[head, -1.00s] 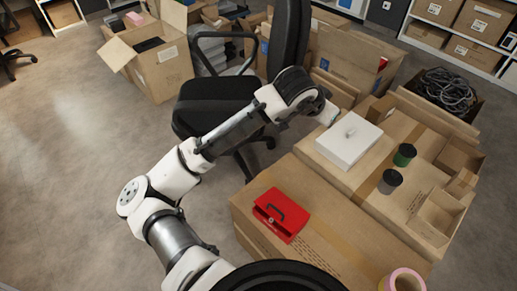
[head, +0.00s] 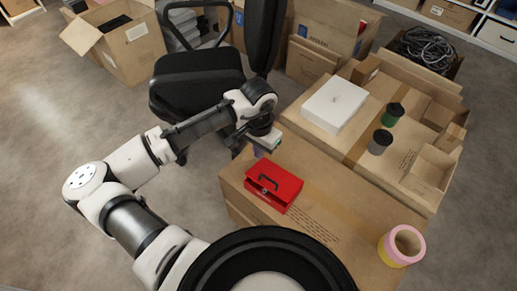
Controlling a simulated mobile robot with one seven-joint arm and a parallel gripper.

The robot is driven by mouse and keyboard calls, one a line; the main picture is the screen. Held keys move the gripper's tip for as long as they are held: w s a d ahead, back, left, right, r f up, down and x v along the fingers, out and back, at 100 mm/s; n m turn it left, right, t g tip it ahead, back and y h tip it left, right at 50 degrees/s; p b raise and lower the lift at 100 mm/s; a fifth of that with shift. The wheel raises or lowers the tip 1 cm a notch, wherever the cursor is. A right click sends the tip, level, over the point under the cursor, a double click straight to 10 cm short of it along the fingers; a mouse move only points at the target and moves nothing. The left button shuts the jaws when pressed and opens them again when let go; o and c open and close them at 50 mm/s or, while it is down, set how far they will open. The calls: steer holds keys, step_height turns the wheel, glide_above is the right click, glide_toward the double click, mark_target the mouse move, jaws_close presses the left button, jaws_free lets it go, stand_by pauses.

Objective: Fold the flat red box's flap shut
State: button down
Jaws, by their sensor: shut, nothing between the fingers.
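The flat red box (head: 273,188) lies on a brown carton near the carton's left edge. It has a dark handle on its top face and a small latch on the near side. A dark line runs along its near edge, so its flap looks slightly ajar, though this is too small to be sure. My gripper (head: 268,146) is above the carton's far left corner, just beyond the red box and apart from it. It is shut and empty. Its fingertips are small and partly hidden by the wrist.
A white box (head: 335,106) lies on the carton behind. A green-sided cup (head: 392,117) and a grey cup (head: 380,144) stand right of it. A pink and yellow tape roll (head: 401,246) is at the near right. A black office chair (head: 198,88) stands close behind my arm.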

mark_target(257, 173)
step_height(257, 173, down, 9)
steer(key=b, duration=0.8)
steer(key=shift+s+a, duration=0.1)
steer(key=shift+s, duration=0.05)
steer(key=shift+s+a+f+b, duration=0.15)
steer(key=shift+s+f+b, duration=0.1)
steer(key=shift+f+b, duration=0.25)
step_height(257, 173, up, 11)
steer(key=p, duration=1)
steer(key=shift+p, duration=0.3)
steer(key=shift+f, duration=0.1)
